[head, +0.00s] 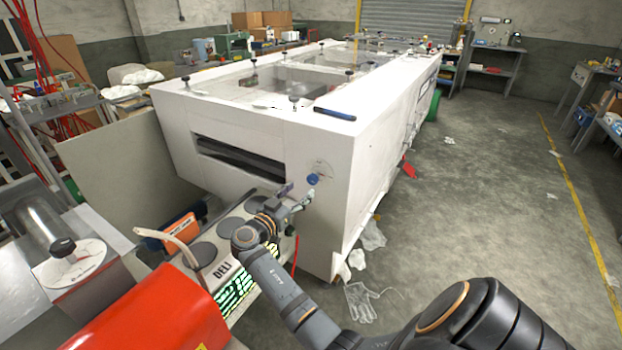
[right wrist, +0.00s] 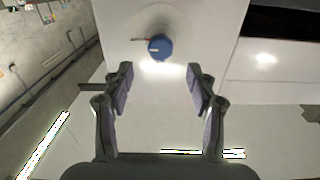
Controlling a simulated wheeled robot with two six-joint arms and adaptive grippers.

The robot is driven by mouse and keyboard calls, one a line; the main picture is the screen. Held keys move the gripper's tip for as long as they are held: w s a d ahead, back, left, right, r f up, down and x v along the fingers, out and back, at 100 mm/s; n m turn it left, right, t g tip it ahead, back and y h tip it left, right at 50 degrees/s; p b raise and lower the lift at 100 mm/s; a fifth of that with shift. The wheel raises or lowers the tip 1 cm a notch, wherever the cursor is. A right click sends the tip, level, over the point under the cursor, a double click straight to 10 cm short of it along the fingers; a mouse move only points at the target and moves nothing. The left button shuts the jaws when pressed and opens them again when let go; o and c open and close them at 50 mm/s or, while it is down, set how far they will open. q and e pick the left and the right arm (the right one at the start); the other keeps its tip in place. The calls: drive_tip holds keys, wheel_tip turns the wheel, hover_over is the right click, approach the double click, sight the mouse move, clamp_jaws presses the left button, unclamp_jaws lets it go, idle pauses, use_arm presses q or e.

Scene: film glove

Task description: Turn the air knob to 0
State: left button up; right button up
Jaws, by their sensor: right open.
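The air knob (head: 313,179) is a small blue knob on the front face of the white machine (head: 330,222), near its right edge. It has a pale printed dial around it, too small to read. In the right wrist view the blue knob (right wrist: 159,46) sits ahead of the fingertips, centred between them, with a small pointer sticking out to its left. My right gripper (head: 301,197) is just to the left of and below the knob in the head view. In the right wrist view the right gripper (right wrist: 160,85) is open and empty, apart from the knob. My left gripper is not in view.
A bench below the machine's slot holds a "DELI" box (head: 232,262) with round dark plates and an orange device (head: 182,231). Gloves (head: 362,301) lie on the floor. The floor at right is mostly clear.

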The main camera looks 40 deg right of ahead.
sight(311, 180)
drive_tip(key=p+x, duration=0.2)
drive_tip(key=x, duration=0.5)
drive_tip(key=shift+w+d+f, duration=0.1)
drive_tip(key=shift+w+d, duration=0.1)
drive_tip(key=shift+d, duration=0.25)
drive_tip(key=shift+c, duration=0.3)
drive_tip(key=c, duration=1.1)
